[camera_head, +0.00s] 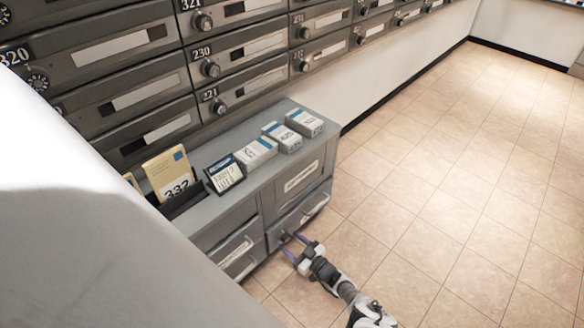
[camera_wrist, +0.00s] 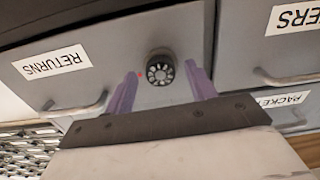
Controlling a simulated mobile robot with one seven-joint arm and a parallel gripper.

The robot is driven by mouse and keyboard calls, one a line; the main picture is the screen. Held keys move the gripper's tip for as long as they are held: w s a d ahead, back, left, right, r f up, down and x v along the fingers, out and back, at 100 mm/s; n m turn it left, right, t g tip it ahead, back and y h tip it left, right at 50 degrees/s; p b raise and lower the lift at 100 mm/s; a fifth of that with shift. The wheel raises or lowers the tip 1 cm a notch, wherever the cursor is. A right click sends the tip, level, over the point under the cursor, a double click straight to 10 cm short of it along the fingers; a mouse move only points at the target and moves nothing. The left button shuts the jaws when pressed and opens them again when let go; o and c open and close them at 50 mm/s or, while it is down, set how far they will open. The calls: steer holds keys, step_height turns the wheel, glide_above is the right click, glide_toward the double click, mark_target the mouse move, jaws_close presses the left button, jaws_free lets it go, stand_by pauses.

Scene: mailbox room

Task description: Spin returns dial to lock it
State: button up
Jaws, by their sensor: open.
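The returns dial (camera_wrist: 160,68) is a small dark round knob with a pale ring of marks, on a grey drawer front in the wrist view. The label reading RETURNS (camera_wrist: 52,62) is on the same front, left of the dial. My gripper (camera_wrist: 164,82) is open, with one purple finger on each side of the dial. I cannot tell whether either finger touches it. In the head view my gripper (camera_head: 290,239) is at the lower drawer front of the grey cabinet (camera_head: 232,208), and the dial is hidden there.
Handles stand out from the drawer fronts, including one below the RETURNS label (camera_wrist: 78,104). Boxes and cards (camera_head: 255,152) stand on the cabinet top. A wall of numbered mailboxes (camera_head: 130,85) rises behind. The tiled floor (camera_head: 460,190) to the right is clear.

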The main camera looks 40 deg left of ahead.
steer(key=shift+a, duration=0.2)
steer(key=shift+c, duration=0.4)
steer(key=c, duration=0.9)
steer(key=shift+m, duration=0.3)
